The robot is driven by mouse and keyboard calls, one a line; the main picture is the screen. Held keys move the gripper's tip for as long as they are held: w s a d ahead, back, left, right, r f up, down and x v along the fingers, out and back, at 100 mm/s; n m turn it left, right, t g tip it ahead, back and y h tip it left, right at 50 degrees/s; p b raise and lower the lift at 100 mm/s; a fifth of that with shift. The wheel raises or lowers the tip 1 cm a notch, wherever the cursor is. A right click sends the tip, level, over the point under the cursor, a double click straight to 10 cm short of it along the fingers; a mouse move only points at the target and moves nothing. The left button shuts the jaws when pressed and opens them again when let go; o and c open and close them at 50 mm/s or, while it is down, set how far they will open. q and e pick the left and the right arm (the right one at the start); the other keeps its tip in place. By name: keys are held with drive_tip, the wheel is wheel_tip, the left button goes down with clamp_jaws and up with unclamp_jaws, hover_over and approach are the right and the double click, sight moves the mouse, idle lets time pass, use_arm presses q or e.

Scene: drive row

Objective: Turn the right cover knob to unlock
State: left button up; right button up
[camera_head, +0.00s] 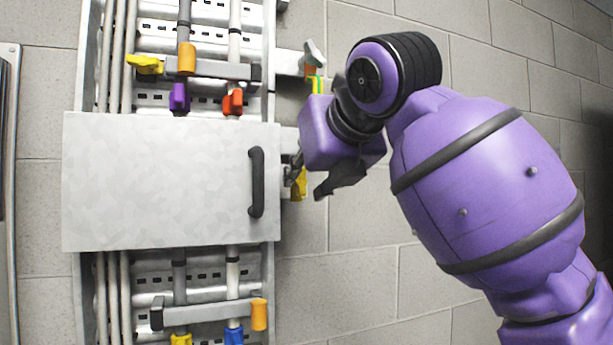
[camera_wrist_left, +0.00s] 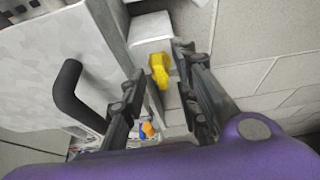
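The right cover knob (camera_head: 300,185) is a small yellow knob on a bracket at the right edge of the pale grey cover (camera_head: 160,180). In the left wrist view the yellow knob (camera_wrist_left: 158,70) lies between the two dark fingers of my left gripper (camera_wrist_left: 158,62). The fingers are open, with a visible gap on each side of the knob. In the head view my left gripper (camera_head: 310,178) is at the cover's right side, its purple arm reaching in from the lower right. It partly hides the knob's surroundings. My right gripper is not in view.
A black handle (camera_head: 257,182) stands out from the cover, close to the left finger in the wrist view. Pipes with coloured valves, such as a purple one (camera_head: 179,98), run above and below the cover. The block wall (camera_head: 350,285) at the right is bare.

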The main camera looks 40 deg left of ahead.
use_arm(q)
drive_tip(key=shift+d, duration=0.1)
drive_tip(key=v, duration=1.2)
